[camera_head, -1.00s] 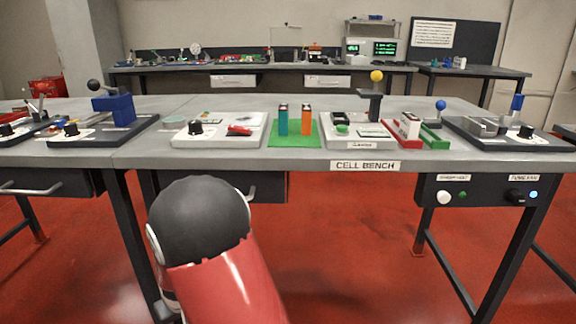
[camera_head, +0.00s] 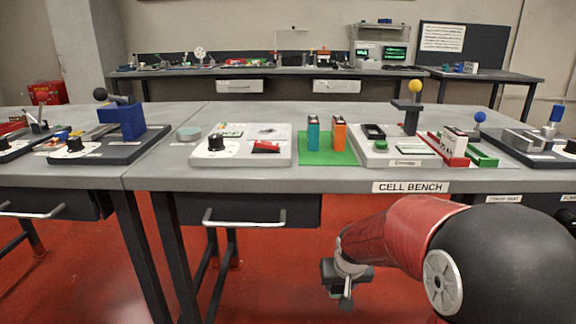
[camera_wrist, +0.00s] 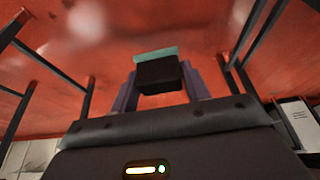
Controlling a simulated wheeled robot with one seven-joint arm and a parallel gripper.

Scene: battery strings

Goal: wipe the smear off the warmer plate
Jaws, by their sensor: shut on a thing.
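My gripper (camera_wrist: 158,88) is shut on a black block with a teal edge (camera_wrist: 156,72), seen between its two fingers in the wrist view. In the head view my gripper (camera_head: 345,283) hangs in front of the bench, below its top, and the held block is hard to make out there. A white panel (camera_head: 222,158) with a black knob and a red switch sits on the bench, left of centre. It has a small dark mark (camera_head: 267,130) near its back. I cannot tell for sure which surface is the warmer plate or whether this mark is the smear.
A pale teal disc (camera_head: 189,133) lies left of the white panel. A green mat (camera_head: 325,157) bears a teal and an orange cell. A second white device (camera_head: 385,158) stands right of it. The bench's front edge and drawer (camera_head: 262,211) are above and left of my gripper.

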